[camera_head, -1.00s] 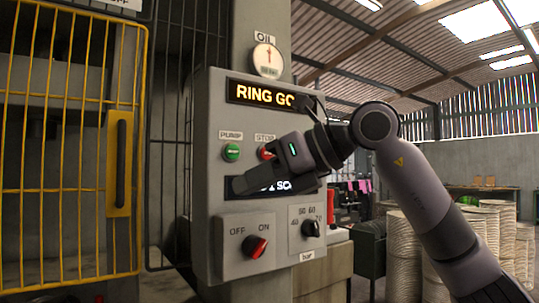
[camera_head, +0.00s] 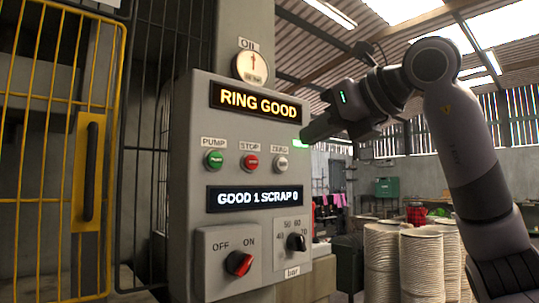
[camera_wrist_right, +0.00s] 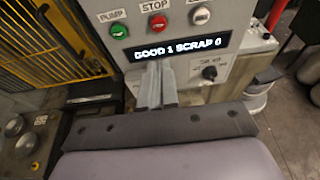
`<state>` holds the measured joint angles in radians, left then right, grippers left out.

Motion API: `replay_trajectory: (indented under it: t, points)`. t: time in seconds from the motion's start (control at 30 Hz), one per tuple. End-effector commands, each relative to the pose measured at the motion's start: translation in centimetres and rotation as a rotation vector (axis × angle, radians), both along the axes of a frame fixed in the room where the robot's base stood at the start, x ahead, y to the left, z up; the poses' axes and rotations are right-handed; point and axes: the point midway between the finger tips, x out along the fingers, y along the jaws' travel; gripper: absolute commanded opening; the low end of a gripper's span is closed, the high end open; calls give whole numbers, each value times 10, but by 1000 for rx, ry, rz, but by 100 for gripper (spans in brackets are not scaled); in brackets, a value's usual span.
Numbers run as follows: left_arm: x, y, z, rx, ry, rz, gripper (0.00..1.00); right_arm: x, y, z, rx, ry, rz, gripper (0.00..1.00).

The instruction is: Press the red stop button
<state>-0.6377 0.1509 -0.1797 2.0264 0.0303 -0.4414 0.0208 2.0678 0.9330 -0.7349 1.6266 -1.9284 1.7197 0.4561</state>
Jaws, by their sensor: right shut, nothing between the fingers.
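The red stop button (camera_head: 251,162) sits on the grey control panel (camera_head: 190,130) under a STOP label, in the middle of a row of three. It also shows in the wrist view (camera_wrist_right: 158,23), near the top. My right gripper (camera_head: 306,139) is shut and empty. In the head view it overlaps the panel's upper right edge, to the right of and above the button, apart from it. In the wrist view the closed fingers (camera_wrist_right: 157,78) point toward the panel, below the button in the picture. My left gripper is not in view.
A green PUMP button (camera_head: 214,160) is left of the stop button, a pale button (camera_head: 280,164) right. Displays read RING GOOD and GOOD 1 SCRAP 0. Below are a red OFF/ON knob (camera_head: 239,263) and a black dial (camera_head: 296,242). A yellow cage door (camera_head: 90,170) stands left.

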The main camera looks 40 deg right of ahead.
Motion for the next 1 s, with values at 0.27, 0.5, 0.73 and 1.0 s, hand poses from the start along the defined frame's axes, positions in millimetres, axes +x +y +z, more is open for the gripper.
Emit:
replay_trajectory:
  t: [0.27,0.5,0.73,1.0]
  points:
    - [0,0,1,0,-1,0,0,34,3,-12,1,6,1,0]
    - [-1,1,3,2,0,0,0,84,7,-26,0,5,1,0]
    - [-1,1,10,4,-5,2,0,120,10,-29,0,3,1,0]
    - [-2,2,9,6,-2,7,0,135,11,-30,0,2,1,0]
